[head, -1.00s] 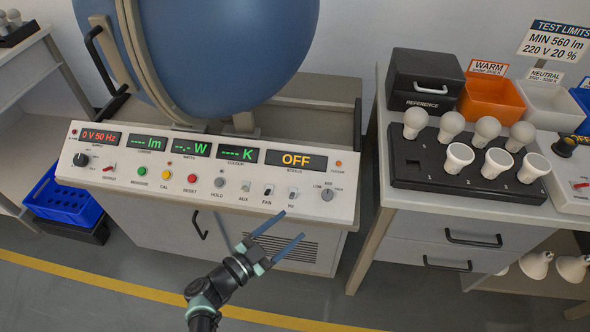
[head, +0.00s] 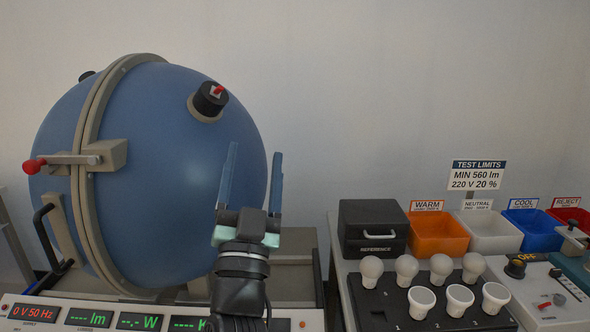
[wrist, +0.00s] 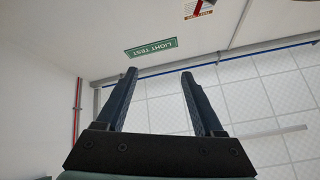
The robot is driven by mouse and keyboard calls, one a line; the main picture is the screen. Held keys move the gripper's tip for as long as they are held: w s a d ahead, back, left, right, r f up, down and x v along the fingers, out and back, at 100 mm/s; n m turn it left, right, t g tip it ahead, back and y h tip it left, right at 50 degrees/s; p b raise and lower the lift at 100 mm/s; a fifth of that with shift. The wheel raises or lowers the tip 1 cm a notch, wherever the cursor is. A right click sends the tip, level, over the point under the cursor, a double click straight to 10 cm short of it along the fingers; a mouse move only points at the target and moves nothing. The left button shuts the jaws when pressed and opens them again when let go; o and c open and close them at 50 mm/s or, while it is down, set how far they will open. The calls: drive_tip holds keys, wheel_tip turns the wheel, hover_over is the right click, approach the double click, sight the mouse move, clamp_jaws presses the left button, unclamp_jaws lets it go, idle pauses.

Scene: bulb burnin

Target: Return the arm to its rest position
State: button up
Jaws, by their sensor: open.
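My gripper (head: 252,180) is open and empty, its two blue fingers pointing up in front of the right side of the blue sphere (head: 160,190) in the head view. Nothing is between the fingers. In the wrist view my gripper (wrist: 158,80) also shows spread fingers, with wall and ceiling beyond them. A green LIGHT TEST sign (wrist: 151,48) hangs past the fingertips there. I cannot tell whether the fingers are near the sphere's surface.
The control panel (head: 150,312) lies below the sphere. At the right, a black tray (head: 385,310) holds several bulbs, beside a black REFERENCE box (head: 373,228). Orange (head: 438,236), white (head: 490,234), blue (head: 536,236) and red bins stand behind.

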drive_tip(key=s+d+r+n+t+y, duration=0.1)
drive_tip(key=s+d+r+n, duration=0.2)
drive_tip(key=s+r, duration=0.7)
drive_tip(key=s+d+r+n+t, duration=0.1)
drive_tip(key=s+d+r+n, duration=0.15)
drive_tip(key=s+r, duration=0.8)
wheel_tip(320, 180, up, 10)
drive_tip(key=s+p, duration=0.1)
drive_tip(key=p, duration=1.1)
drive_tip(key=shift+d, duration=0.15)
drive_tip(key=shift+m, duration=0.25)
